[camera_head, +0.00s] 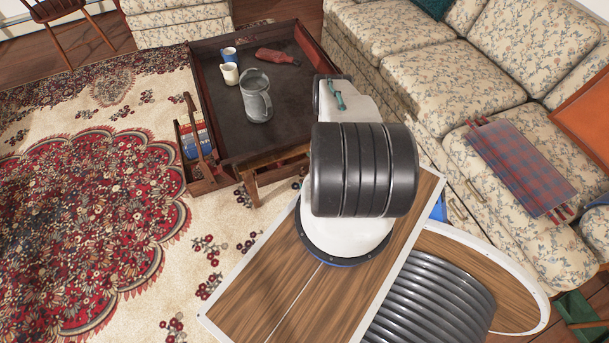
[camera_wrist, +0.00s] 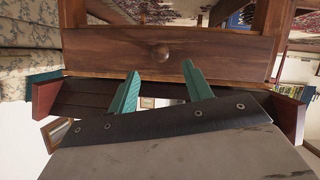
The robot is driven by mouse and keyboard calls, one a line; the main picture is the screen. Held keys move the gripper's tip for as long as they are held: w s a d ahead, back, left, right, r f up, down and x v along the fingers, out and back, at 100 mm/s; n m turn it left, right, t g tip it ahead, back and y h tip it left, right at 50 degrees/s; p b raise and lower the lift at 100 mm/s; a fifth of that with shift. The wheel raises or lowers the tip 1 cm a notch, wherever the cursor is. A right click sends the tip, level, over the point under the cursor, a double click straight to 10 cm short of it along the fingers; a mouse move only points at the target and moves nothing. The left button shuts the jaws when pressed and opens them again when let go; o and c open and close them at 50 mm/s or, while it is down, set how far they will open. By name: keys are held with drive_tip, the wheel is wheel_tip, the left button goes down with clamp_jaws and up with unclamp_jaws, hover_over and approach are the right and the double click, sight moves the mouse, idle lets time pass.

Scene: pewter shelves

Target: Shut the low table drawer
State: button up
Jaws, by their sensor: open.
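The low table (camera_head: 225,135) has a dark tray top with raised reddish-brown walls. Its wooden drawer front (camera_wrist: 110,50) spans the wrist view, with a round knob (camera_wrist: 162,52) at its middle. In the head view my arm covers part of the table's near end, so I cannot tell how far the drawer stands out. My gripper (camera_wrist: 162,70) is open and empty, its teal fingers pointing at the drawer front on either side of the knob. I cannot tell whether they touch it. In the head view a teal finger (camera_head: 336,93) shows beyond my arm.
A grey mug (camera_head: 256,97), a white cup (camera_head: 229,74), a blue cup (camera_head: 229,54) and a red bottle (camera_head: 277,56) stand or lie on the table. Books (camera_head: 195,140) fill a side rack. A floral sofa (camera_head: 420,80) bounds the right; the rug (camera_head: 90,220) is open at left.

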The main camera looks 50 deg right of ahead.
sight(302, 167)
drive_tip(key=x, duration=0.7)
drive_tip(key=shift+w+d, duration=0.1)
drive_tip(key=shift+w, duration=0.1)
clamp_jaws()
drive_tip(key=shift+w+d, duration=0.65)
drive_tip(key=shift+w, duration=0.35)
drive_tip(key=shift+w+d, duration=0.6)
drive_tip(key=shift+w, duration=0.4)
unclamp_jaws()
drive_tip(key=v, duration=0.8)
